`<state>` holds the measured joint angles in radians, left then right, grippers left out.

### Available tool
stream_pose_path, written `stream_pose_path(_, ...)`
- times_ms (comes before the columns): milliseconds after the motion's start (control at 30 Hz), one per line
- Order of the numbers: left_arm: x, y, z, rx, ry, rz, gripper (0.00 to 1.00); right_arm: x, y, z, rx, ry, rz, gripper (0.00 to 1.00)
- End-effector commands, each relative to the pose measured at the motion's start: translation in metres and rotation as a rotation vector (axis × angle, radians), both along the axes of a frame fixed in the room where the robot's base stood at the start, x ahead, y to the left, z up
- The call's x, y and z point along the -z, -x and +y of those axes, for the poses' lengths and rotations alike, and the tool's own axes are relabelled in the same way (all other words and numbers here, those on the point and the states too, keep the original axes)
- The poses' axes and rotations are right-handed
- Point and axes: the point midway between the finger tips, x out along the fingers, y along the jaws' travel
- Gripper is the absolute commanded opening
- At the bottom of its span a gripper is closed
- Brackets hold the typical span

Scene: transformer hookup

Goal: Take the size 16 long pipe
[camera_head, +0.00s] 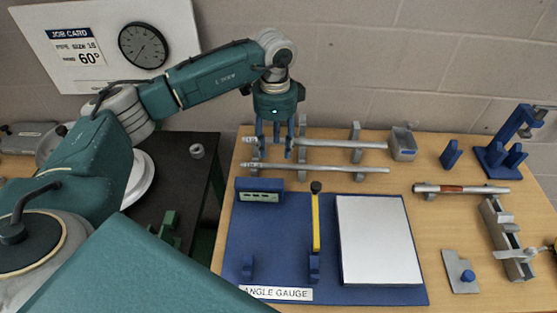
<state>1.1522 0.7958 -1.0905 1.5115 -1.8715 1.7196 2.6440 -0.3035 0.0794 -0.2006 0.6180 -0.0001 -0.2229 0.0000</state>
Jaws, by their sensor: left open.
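Two long grey pipes lie left to right on supports at the back of the wooden table. The farther pipe (340,144) looks thicker; the nearer pipe (335,169) is thinner. Each has small markings near its left end, too small to read, so I cannot tell which is size 16. My left gripper (275,151) points down at the left part of the farther pipe, its blue fingers open. I cannot tell whether they touch the pipe. My right gripper is not in view.
A blue angle gauge board (285,220) with a white pad (378,240) fills the table's front. A shorter pipe with a copper-coloured band (460,189) lies to the right, near a blue stand (503,158) and a grey vise-like fixture (507,236). A job card (77,46) hangs on the wall panel.

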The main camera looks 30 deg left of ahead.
Motion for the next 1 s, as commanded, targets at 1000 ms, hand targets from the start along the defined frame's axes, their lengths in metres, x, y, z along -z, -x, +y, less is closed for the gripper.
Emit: stream_pose_path(1000, 0.074, -0.004, -0.01, 0.0, 0.0, -0.001, 0.23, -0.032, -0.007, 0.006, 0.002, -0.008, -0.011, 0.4)
